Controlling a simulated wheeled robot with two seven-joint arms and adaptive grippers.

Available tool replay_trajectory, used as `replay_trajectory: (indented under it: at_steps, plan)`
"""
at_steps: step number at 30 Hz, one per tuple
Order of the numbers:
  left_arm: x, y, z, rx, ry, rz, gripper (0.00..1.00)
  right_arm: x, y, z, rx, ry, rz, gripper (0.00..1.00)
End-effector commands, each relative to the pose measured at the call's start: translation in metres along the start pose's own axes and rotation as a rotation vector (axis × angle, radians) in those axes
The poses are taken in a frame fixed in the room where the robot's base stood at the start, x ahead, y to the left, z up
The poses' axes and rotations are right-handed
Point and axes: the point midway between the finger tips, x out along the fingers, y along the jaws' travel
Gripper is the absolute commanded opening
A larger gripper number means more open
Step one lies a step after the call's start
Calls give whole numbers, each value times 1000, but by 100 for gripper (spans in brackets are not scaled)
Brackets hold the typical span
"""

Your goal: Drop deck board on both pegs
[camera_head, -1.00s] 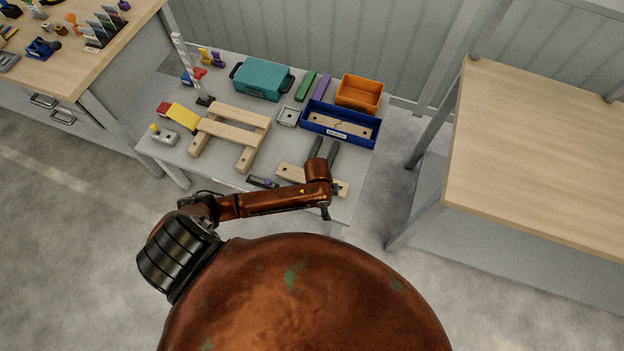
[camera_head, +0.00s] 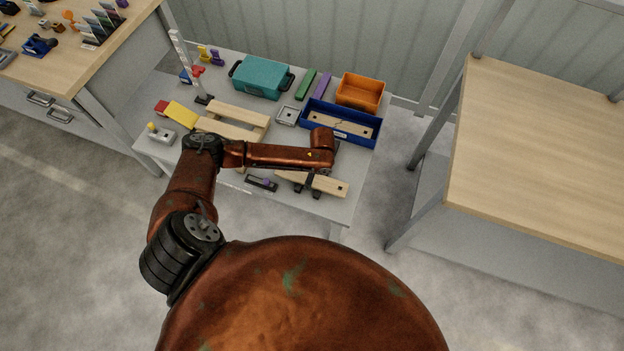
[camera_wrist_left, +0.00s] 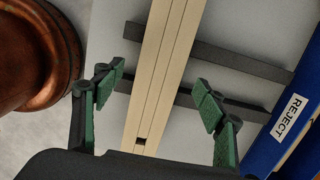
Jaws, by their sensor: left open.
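The deck board (camera_head: 332,187) is a pale wooden strip lying across two dark bars near the table's front edge. The left wrist view shows the board (camera_wrist_left: 160,70) with a square hole near its lower end. My left gripper (camera_wrist_left: 158,82) is open, its green-padded fingers on either side of the board, apart from it. In the head view my wrist hides that gripper and part of the bars. A wooden frame (camera_head: 240,113) stands to the left on the table, partly covered by my arm. I cannot make out its pegs. My right gripper is not in view.
A blue bin (camera_head: 362,142) labelled REJECT (camera_wrist_left: 290,117) holds another board behind my gripper. An orange bin (camera_head: 360,92) and a teal case (camera_head: 261,78) stand farther back. A dark tool (camera_head: 261,183) lies left of the deck board. A bare-topped table (camera_head: 540,150) is at right.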

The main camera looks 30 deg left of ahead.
Motion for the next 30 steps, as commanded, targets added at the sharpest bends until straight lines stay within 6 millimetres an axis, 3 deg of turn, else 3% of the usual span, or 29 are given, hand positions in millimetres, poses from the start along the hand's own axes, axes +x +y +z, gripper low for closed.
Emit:
replay_trajectory:
  at_steps: [1, 4, 12, 30]
  plan:
    - [13, 1, 0, 0, -2, 4, 65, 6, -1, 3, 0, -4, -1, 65]
    - [24, 1, -1, 0, 0, 3, 65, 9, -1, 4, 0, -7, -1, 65]
    - [24, 0, -1, 0, 1, 0, 64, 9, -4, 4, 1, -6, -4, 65]
    - [24, 0, 0, 0, 0, 0, 23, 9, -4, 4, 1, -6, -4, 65]
